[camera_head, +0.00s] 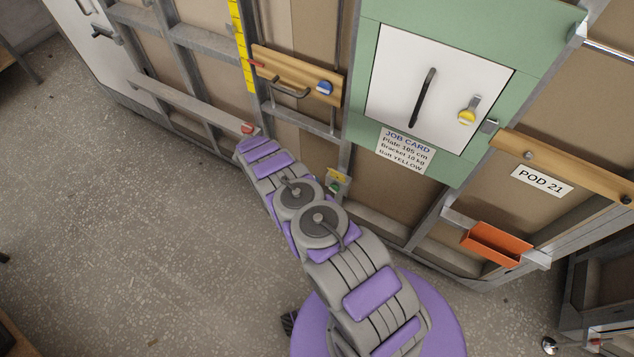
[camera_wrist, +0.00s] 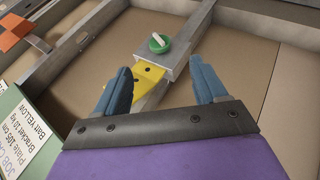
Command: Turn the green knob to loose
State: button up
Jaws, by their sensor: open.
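The green knob (camera_wrist: 159,42) is in the wrist view, round with a pale bar handle across its face. It sits on a grey metal stud beside a yellow bracket (camera_wrist: 148,75). In the head view the green knob (camera_head: 334,188) shows small, low on the frame near the yellow bracket (camera_head: 338,177), just right of my arm. My gripper (camera_wrist: 163,84) is open, with its blue fingers apart and empty. The knob is beyond the fingertips, between their lines and apart from them. My gripper's fingers are hidden in the head view.
A wooden rail with a blue knob (camera_head: 324,88) and a white door with a yellow knob (camera_head: 467,116) are higher on the frame. A job card (camera_head: 405,150) hangs below the door. An orange tray (camera_head: 497,244) is at lower right.

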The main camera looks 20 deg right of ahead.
jog(key=shift+v, duration=2)
jog(key=m+t+y+p, duration=0.2)
jog(key=t+y+p, duration=0.4)
jog(key=t+p, duration=0.1)
send_near(333, 189)
jog(key=b+x, duration=0.2)
jog(key=x, duration=0.8)
jog(key=shift+f+b, duration=0.15)
jog(key=shift+b, duration=0.15)
jog(key=shift+c, duration=0.5)
